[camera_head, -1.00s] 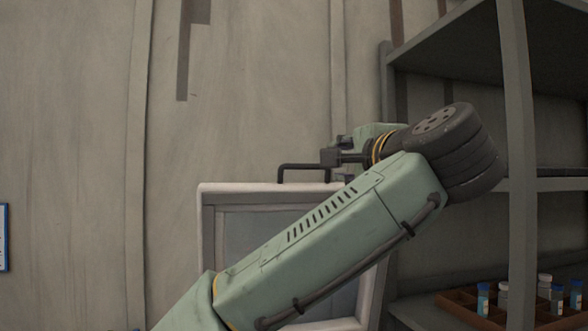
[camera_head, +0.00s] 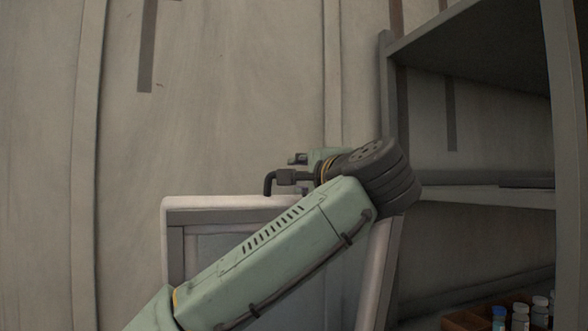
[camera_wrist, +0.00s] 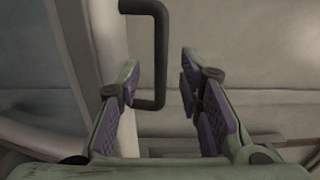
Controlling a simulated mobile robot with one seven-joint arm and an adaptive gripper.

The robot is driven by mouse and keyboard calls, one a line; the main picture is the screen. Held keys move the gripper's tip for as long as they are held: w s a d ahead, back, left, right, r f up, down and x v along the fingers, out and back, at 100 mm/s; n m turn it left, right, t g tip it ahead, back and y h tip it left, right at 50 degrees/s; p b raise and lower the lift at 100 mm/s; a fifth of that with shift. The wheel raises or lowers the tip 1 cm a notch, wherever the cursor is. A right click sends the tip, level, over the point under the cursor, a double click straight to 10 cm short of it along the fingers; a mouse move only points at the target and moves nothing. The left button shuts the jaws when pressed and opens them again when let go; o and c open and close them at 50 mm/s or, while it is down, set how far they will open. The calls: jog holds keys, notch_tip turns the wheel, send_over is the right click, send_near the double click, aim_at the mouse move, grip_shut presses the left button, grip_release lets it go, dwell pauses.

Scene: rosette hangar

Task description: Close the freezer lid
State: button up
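The freezer lid (camera_head: 215,203) stands raised in the head view, a pale-framed panel with a grey inset, partly hidden behind my arm. Its dark bar handle (camera_head: 268,184) sticks up from the top edge. In the wrist view the handle (camera_wrist: 160,50) runs between the two purple-padded fingers of my gripper (camera_wrist: 160,75). The fingers are apart, with gaps on both sides of the bar, the wider on the right. In the head view my gripper (camera_head: 288,176) is at the handle, over the lid's top edge. The freezer body is out of view.
A grey shelf unit (camera_head: 565,150) stands close on the right, beside the lid. A brown tray (camera_head: 465,320) with several small capped bottles (camera_head: 520,315) sits on its lower shelf. A plain panelled wall (camera_head: 240,90) is behind the lid.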

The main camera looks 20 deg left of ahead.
jog(key=p+x, duration=0.1)
jog(key=x, duration=0.4)
jog(key=shift+w, duration=0.1)
grip_shut()
dwell(0.3)
dwell(0.4)
